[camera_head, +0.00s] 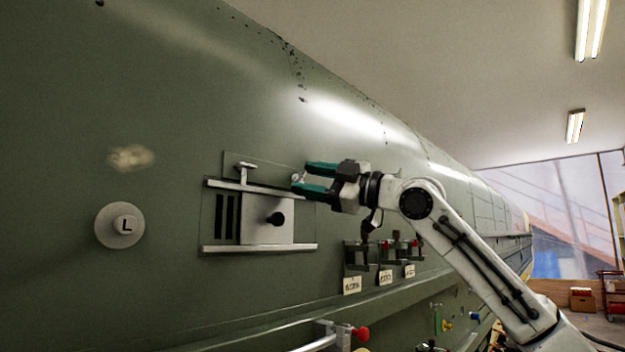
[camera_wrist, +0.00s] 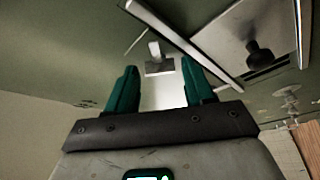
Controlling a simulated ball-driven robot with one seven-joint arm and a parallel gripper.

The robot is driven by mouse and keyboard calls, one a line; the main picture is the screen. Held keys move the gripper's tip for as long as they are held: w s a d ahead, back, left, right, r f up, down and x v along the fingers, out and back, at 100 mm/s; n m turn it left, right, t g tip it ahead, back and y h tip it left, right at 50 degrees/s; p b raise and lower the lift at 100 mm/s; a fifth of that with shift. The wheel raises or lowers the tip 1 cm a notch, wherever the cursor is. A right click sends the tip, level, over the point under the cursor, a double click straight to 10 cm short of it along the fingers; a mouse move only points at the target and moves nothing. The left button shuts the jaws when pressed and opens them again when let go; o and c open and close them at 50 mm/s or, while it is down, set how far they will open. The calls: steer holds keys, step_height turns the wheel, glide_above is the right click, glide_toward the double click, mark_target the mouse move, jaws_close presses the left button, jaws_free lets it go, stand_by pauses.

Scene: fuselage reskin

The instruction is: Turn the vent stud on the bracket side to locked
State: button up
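The vent panel (camera_head: 268,205) sits on the green fuselage wall, with a pale rail above and below it, dark slots and a black knob (camera_head: 276,218). One pale stud (camera_head: 245,171) with a flat head stands at its upper left. Another pale stud (camera_head: 299,178) is at its upper right, on the side of the tagged brackets, partly hidden by my gripper. My gripper (camera_head: 308,177) has teal fingers and points left at this stud. In the wrist view the fingers stand apart (camera_wrist: 160,72), with a small pale stud (camera_wrist: 155,50) just beyond the tips. I cannot tell whether they touch it.
A round grey disc marked L (camera_head: 120,225) is on the wall at left. Several small brackets with white tags (camera_head: 352,285) hang below my gripper. A ledge (camera_head: 370,303) runs along the wall, with a red-ended bar (camera_head: 345,333) below it. The wall above is clear.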

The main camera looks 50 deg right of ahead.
steer(key=c, duration=0.8)
steer(key=shift+f+b, duration=0.15)
steer(key=shift+b, duration=0.15)
steer(key=m+b, duration=0.1)
steer(key=m, duration=0.1)
steer(key=m+t+h+b, duration=0.1)
steer(key=m+b, duration=0.1)
steer(key=shift+a+f+m+h, duration=0.2)
steer(key=shift+m+h, duration=0.1)
steer(key=shift+m, duration=0.1)
steer(key=shift+a+r+m+t+h+b, duration=0.1)
steer(key=shift+m+t+h+b, duration=0.2)
steer(key=shift+m+h, duration=0.9)
steer(key=shift+m+t+h+b, duration=0.3)
steer(key=shift+m+h, duration=0.1)
steer(key=shift+m, duration=1.55)
steer(key=shift+a+r+m+t+h+b, duration=0.1)
steer(key=shift+m+t+h+b, duration=0.2)
steer(key=shift+m+h, duration=0.9)
steer(key=shift+m+y, duration=0.4)
steer(key=shift+m, duration=0.25)
